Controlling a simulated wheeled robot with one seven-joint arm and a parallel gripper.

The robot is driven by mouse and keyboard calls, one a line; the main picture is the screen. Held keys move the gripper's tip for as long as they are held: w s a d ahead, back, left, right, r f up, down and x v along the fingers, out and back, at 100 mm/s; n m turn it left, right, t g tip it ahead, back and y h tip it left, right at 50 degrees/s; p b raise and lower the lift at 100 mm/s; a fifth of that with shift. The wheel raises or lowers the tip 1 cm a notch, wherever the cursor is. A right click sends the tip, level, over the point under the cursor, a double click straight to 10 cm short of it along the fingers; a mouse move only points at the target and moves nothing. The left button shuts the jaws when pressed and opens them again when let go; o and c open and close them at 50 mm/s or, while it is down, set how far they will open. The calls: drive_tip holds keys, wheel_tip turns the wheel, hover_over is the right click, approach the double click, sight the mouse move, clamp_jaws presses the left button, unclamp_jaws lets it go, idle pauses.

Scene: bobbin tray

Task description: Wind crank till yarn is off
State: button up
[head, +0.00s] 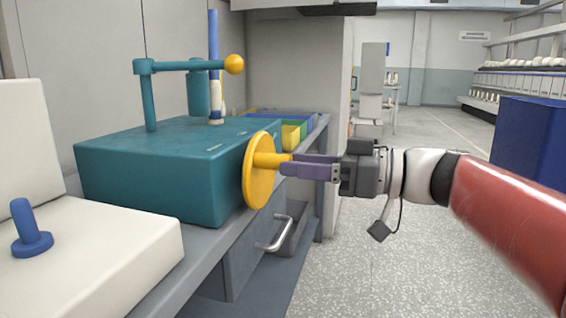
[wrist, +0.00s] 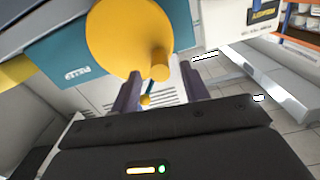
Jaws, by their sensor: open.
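A yellow crank disc (head: 258,172) with a short yellow handle (head: 272,159) is on the side of a teal winder box (head: 160,172). My gripper (head: 290,165) is open at the handle's outer end, its purple fingers pointing at the disc. In the wrist view the handle (wrist: 160,66) shows just beyond the fingertips, in line with the gap between them; I cannot tell whether they touch it. A cream bobbin or wound yarn (head: 215,103) stands upright on a blue rod (head: 213,45) behind the teal arm; how much yarn it carries is too small to tell.
A teal arm with a yellow ball (head: 234,64) rises above the box. A cream block with a blue peg (head: 31,235) is at the left front. Colored bins (head: 292,133) stand behind the box. A drawer handle (head: 275,236) juts out below.

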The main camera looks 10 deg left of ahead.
drive_tip(key=shift+w+a, duration=0.1)
drive_tip(key=shift+a, duration=1.55)
drive_tip(key=shift+c, duration=0.4)
drive_tip(key=c, duration=0.9)
